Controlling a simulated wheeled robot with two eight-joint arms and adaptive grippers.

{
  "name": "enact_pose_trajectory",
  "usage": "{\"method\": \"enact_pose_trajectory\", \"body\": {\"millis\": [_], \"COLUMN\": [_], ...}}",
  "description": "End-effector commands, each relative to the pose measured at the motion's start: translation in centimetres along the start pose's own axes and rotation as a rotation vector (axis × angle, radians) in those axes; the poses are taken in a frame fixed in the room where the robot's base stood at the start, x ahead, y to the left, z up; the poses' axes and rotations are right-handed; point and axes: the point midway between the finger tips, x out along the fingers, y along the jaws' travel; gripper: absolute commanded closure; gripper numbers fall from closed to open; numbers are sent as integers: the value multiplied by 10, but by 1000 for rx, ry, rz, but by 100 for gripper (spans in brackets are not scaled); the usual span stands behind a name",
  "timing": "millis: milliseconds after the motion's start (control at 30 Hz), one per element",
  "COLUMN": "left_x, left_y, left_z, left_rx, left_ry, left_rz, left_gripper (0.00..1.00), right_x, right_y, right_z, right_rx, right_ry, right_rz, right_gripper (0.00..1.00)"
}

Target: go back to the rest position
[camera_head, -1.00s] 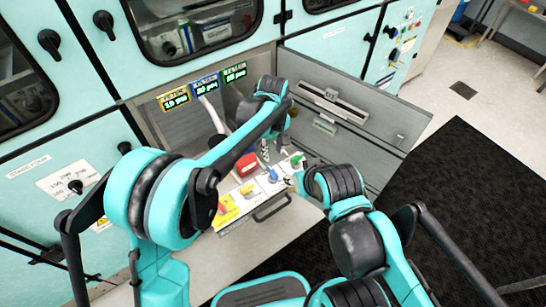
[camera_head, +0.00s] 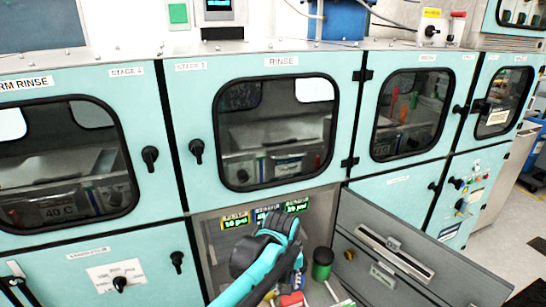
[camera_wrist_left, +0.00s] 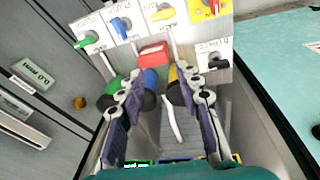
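In the left wrist view my left gripper (camera_wrist_left: 160,90) is open, its two purple-padded fingers apart with nothing held between them. Beyond the fingers are a red block (camera_wrist_left: 153,54) and a row of valve handles: green (camera_wrist_left: 88,41), blue (camera_wrist_left: 121,25), yellow (camera_wrist_left: 163,13) and red (camera_wrist_left: 214,6). A black handle (camera_wrist_left: 214,57) is at the right. Green, blue and yellow round parts show just behind the fingers, partly hidden. My right arm is not in view.
An open grey door panel (camera_head: 400,255) stands right of the bay. Several small lit displays (camera_head: 267,214) hang at its back. A dark green cylinder (camera_head: 322,264) stands inside. Teal cabinet walls with windows (camera_head: 275,130) and black knobs surround the bay. Floor shows at far right.

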Motion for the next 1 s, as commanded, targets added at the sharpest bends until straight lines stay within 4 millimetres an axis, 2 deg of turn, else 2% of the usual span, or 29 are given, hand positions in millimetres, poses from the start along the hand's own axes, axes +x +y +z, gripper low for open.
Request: {"method": "enact_pose_trajectory", "body": {"millis": [33,200,333,500,600,700,1000], "left_x": [-14,-45,-58,-60,-56,-52,-49], "left_y": [-25,-96,-146,-201,-223,-237,-245], "left_z": [1,13,31,58,72,80,86], "left_rx": [12,82,137,207,239,263,282], "left_ry": [30,143,236,356,409,446,471], "left_rz": [15,51,56,38,20,4,-8], "left_gripper": [66,66,66,66,66,66,66], "right_x": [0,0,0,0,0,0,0], "right_y": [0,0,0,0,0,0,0], "right_z": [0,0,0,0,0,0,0], "right_rx": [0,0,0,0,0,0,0], "right_ry": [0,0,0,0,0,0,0], "right_rz": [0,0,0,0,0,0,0], "right_gripper": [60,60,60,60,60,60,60]}}
